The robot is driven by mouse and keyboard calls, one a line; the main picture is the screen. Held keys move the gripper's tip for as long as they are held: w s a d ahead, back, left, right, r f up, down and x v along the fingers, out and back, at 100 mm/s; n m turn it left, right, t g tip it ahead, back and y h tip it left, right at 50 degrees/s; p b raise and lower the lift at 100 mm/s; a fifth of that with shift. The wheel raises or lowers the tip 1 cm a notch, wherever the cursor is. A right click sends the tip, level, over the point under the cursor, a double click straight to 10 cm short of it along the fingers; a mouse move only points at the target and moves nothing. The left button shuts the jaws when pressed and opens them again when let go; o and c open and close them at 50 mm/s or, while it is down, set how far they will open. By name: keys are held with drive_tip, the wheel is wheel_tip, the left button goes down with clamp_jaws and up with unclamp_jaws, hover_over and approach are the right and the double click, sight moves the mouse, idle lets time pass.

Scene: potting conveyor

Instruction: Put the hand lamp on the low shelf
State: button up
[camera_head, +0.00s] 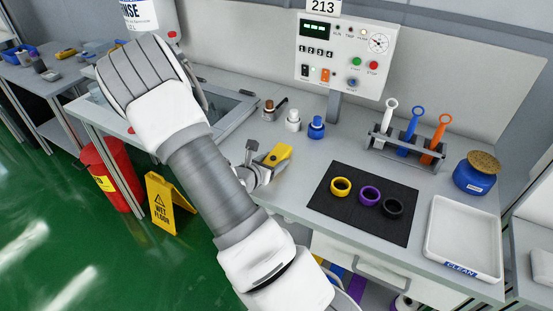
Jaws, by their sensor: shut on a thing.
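A yellow tool with a dark spot on its face, which looks like the hand lamp (278,155), is held at the end of my gripper (257,163). The grey fingers show beside it, just right of my arm, over the front part of the grey bench. My arm hides part of the gripper. I cannot tell how high the lamp is above the bench top. Under the bench, below a drawer, a low shelf area shows only in part at the bottom edge, with purple and yellow things in it.
A black mat (326,204) carries yellow, purple and black rings. A white tray (431,247) marked CLEAN, a blue jar (474,178) and a tool rack (377,151) stand to the right. Small bottles stand behind the gripper. A wet-floor sign (168,203) and red bin (113,172) stand left.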

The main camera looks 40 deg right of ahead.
sight(275, 157)
clamp_jaws()
drive_tip(key=shift+r, duration=0.1)
drive_tip(key=shift+r, duration=0.5)
drive_tip(key=r, duration=0.3)
drive_tip(key=shift+s+r+p, duration=0.2)
drive_tip(key=shift+r+p, duration=0.05)
drive_tip(key=shift+p, duration=0.15)
drive_tip(key=s+d+r+p, duration=0.1)
drive_tip(key=s+r+p, duration=0.5)
drive_tip(key=s+p, duration=0.5)
drive_tip(key=p, duration=0.3)
drive_tip(key=shift+r, duration=0.3)
